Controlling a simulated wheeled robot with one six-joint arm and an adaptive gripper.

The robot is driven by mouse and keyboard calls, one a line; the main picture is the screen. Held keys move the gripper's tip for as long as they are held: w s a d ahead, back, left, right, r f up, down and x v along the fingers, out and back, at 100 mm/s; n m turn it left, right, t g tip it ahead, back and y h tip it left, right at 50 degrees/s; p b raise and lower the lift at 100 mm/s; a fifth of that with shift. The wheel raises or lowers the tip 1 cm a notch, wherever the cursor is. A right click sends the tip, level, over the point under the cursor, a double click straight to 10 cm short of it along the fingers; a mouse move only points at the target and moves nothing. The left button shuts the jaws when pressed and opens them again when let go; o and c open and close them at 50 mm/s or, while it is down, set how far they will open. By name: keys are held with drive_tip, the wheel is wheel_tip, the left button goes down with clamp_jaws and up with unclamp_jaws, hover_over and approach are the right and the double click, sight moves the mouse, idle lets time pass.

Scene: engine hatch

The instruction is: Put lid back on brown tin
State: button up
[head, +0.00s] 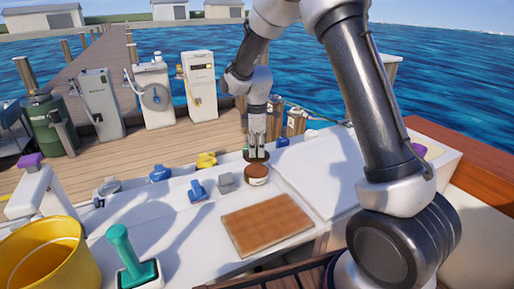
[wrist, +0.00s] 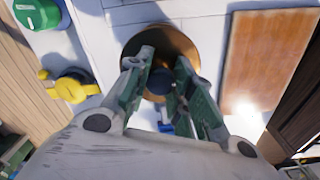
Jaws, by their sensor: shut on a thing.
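The brown tin (head: 257,176), with a pale band on its side, stands upright on the white deck just beyond the wooden board. My gripper (head: 257,142) points straight down above it, shut on the lid (head: 256,157). In the head view the lid looks apart from the tin, a little above its top. In the wrist view the lid (wrist: 178,40) is a round brown disc. My gripper's fingers (wrist: 160,82) close around its dark knob at the middle. The lid hides the tin in the wrist view.
A wooden board (head: 266,224) lies in front of the tin. A grey block (head: 226,182), a blue cleat (head: 198,191) and a yellow fitting (head: 206,160) are to its left. A green-handled tool (head: 127,250) and yellow bucket (head: 48,258) stand front left. The white deck right of the tin is clear.

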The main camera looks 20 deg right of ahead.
sight(256, 170)
drive_tip(key=shift+f, duration=2.6)
drive_tip(key=shift+f, duration=0.15)
drive_tip(key=o, duration=0.9)
drive_tip(key=shift+o, duration=0.5)
drive_tip(key=o, duration=0.4)
drive_tip(key=shift+r, duration=3.55)
